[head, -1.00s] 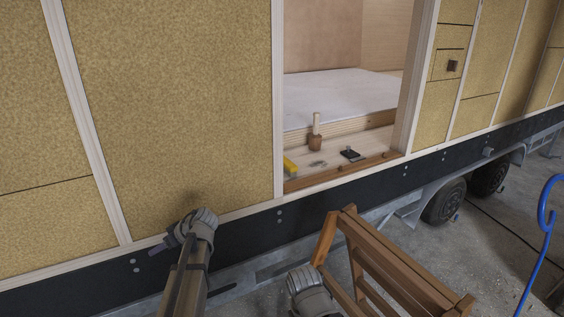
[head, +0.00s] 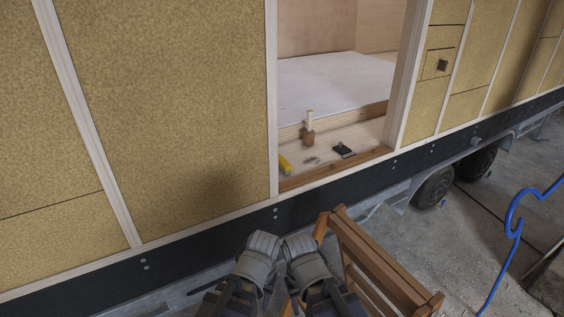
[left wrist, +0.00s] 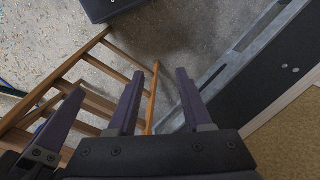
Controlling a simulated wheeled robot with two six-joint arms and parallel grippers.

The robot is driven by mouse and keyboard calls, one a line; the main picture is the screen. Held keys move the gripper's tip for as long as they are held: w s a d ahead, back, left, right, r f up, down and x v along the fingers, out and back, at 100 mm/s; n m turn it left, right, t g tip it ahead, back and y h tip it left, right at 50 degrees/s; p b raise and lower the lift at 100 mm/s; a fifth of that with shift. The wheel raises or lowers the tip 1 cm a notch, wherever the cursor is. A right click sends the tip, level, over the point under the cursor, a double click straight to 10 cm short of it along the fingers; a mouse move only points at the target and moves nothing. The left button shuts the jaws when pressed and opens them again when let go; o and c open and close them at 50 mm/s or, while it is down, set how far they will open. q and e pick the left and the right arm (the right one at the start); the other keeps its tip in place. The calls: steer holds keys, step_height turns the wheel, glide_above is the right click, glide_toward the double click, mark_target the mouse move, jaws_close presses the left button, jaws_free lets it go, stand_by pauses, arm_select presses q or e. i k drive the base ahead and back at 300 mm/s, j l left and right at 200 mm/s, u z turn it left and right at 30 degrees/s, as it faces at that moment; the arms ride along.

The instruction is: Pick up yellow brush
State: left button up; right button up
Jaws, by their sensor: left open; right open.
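A small yellow object (head: 285,163), likely the brush, lies on the wooden floor of the doorway at its left side, partly cut off by the door post. Its bristles cannot be made out. My left gripper (left wrist: 157,75) is open and empty in the left wrist view, with the floor and a wooden ladder beyond its fingers. My right gripper (head: 325,298) is low in the head view, beside the left arm and below the doorway. Its fingers show poorly, but it is open and apart from the yellow object.
A wooden-handled tool (head: 308,132) and a dark flat tool (head: 343,150) stand and lie near the yellow object. The wooden ladder (head: 380,265) stands in front of the trailer at right. A blue hose (head: 513,225) is further right. The black trailer skirt (head: 180,255) runs below the doorway.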

mark_target(286, 167)
steer(key=j+z, duration=0.4)
steer(key=j, duration=0.45)
steer(key=i+j+z, duration=0.1)
steer(key=j+z, duration=0.15)
steer(key=j, duration=0.2)
steer(key=i+j+z, duration=0.1)
steer(key=j+z, duration=0.2)
steer(key=j, duration=0.2)
steer(key=i+j+z, duration=0.5)
steer(key=i+z, duration=0.4)
